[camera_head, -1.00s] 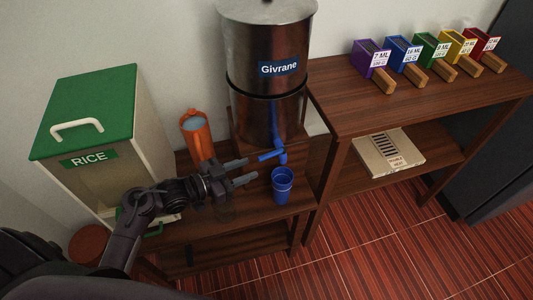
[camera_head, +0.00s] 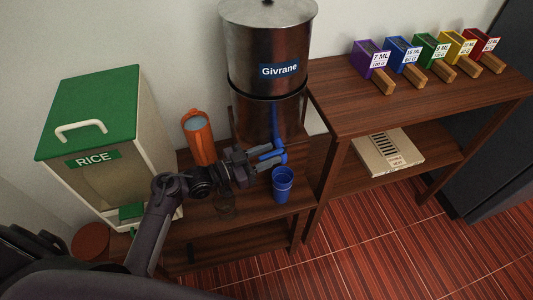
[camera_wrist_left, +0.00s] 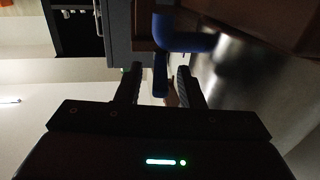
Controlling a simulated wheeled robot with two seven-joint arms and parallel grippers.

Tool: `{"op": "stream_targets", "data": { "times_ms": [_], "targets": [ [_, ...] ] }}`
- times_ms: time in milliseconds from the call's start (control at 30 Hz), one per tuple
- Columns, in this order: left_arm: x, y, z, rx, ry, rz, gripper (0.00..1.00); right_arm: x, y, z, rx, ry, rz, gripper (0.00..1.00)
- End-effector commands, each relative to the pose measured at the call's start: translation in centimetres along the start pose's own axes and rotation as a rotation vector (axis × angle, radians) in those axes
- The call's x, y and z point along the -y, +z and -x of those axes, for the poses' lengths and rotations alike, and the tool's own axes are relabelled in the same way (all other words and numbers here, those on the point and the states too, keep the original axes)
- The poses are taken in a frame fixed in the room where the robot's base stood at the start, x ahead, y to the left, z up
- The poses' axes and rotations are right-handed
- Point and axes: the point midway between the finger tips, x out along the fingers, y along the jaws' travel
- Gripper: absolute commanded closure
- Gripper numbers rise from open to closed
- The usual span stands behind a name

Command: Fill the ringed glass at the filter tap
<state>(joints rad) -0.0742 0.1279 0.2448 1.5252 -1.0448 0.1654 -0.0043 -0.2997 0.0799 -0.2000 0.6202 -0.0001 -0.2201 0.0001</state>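The steel Givrane filter (camera_head: 268,118) stands on the lower wooden shelf with a blue tap (camera_head: 280,157) at its base. A blue glass (camera_head: 282,184) stands upright below the tap; its contents and any ring are not clear. A faint see-through glass (camera_head: 225,206) stands below my left wrist, partly hidden. My left gripper (camera_head: 275,156) is at the tap, fingers apart. In the left wrist view, the blue tap lever (camera_wrist_left: 160,76) lies between the open fingertips (camera_wrist_left: 159,80), with a gap on both sides. My right gripper is out of view.
An orange jug (camera_head: 199,142) stands behind my left arm, close to it. A rice bin (camera_head: 95,130) with a green lid is at left. A higher table (camera_head: 345,105) with several coloured scoop boxes and a low shelf box (camera_head: 388,150) is at right.

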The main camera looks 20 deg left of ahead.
Motion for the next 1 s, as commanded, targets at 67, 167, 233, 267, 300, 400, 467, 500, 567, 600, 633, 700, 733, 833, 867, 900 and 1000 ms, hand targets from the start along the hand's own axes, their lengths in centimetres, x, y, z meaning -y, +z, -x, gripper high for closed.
{"op": "stream_targets", "data": {
  "times_ms": [67,167,233,267,300,400,467,500,567,600,633,700,733,833,867,900,1000],
  "targets": [
    [0.0,0.0,0.0,0.000,0.000,0.000,0.65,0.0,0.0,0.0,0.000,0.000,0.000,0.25],
    [0.0,0.0,0.0,0.000,0.000,0.000,0.69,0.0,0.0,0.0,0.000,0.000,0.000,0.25],
    [0.0,0.0,0.0,0.000,0.000,0.000,0.79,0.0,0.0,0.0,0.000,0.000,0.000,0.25],
    [0.0,0.0,0.0,0.000,0.000,0.000,0.82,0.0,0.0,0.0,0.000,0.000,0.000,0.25],
    [0.0,0.0,0.0,0.000,0.000,0.000,0.88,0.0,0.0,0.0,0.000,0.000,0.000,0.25],
    [0.0,0.0,0.0,0.000,0.000,0.000,1.00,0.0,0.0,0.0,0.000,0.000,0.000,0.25],
    [0.0,0.0,0.0,0.000,0.000,0.000,1.00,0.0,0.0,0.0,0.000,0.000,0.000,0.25],
    [0.0,0.0,0.0,0.000,0.000,0.000,1.00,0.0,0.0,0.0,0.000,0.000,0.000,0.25],
    [0.0,0.0,0.0,0.000,0.000,0.000,1.00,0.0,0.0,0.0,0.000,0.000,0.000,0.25],
    [0.0,0.0,0.0,0.000,0.000,0.000,1.00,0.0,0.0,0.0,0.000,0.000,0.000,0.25],
    [0.0,0.0,0.0,0.000,0.000,0.000,1.00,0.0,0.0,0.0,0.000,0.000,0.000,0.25],
    [-0.1,-0.1,0.0,0.000,-0.005,0.001,1.00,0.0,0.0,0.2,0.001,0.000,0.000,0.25],
    [-0.2,-0.1,0.0,-0.001,-0.012,0.002,1.00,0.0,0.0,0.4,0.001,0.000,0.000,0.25],
    [-0.6,-0.4,-0.1,-0.001,-0.063,0.007,1.00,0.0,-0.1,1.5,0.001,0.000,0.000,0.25],
    [-0.7,-0.4,-0.1,-0.001,-0.084,0.007,1.00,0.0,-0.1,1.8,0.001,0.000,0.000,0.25],
    [-0.8,-0.5,-0.1,-0.001,-0.110,0.006,1.00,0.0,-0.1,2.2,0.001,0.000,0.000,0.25],
    [-1.1,-0.3,-0.1,-0.001,-0.168,0.006,1.00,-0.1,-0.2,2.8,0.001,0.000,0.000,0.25]
  ]
}}
